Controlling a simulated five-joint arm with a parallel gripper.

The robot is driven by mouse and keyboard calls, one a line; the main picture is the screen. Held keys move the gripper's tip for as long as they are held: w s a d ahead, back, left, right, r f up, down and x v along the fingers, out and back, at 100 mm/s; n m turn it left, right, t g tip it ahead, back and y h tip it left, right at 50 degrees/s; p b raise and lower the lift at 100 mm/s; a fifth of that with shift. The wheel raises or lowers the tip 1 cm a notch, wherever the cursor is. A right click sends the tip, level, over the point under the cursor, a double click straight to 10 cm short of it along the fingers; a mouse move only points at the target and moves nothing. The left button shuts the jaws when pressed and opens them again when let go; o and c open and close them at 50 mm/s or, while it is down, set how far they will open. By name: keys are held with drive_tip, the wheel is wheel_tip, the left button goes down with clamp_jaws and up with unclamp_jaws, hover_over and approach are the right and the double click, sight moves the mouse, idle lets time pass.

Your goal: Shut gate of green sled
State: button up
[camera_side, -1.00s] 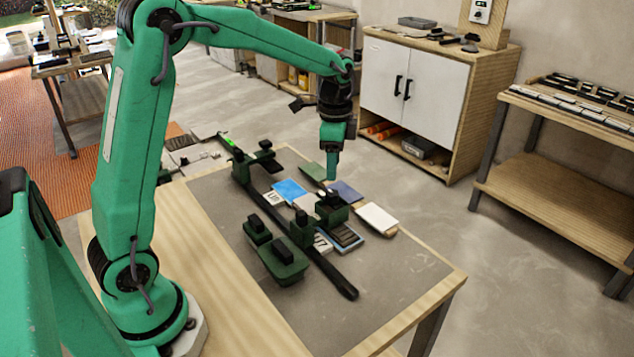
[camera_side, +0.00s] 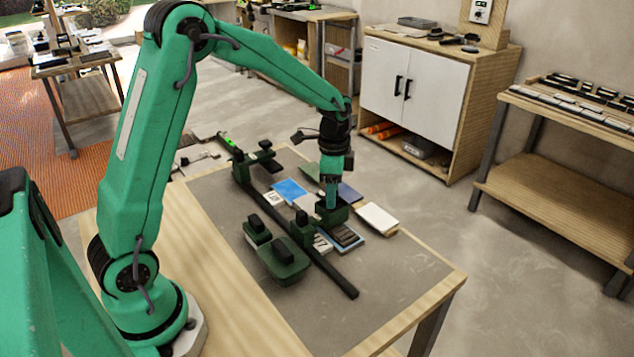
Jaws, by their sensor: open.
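A dark green sled (camera_side: 302,232) straddles a long black rail (camera_side: 329,276) on the grey work mat. Its right-hand block (camera_side: 340,215) stands over the tiles. My gripper (camera_side: 331,203) points straight down and is open, its tip at the top of that block. I cannot tell whether it touches the block. The gripper hides part of the block, and the gate cannot be made out clearly at this size. A second dark green carriage (camera_side: 242,170) sits farther back on the rail.
A blue tile (camera_side: 290,190), a dark blue tile (camera_side: 350,193) and a white tile (camera_side: 378,218) lie around the sled. The mat's front right is clear.

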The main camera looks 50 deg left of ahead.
drive_tip(key=shift+f, duration=0.1)
drive_tip(key=shift+c, duration=0.4)
drive_tip(key=c, duration=0.9)
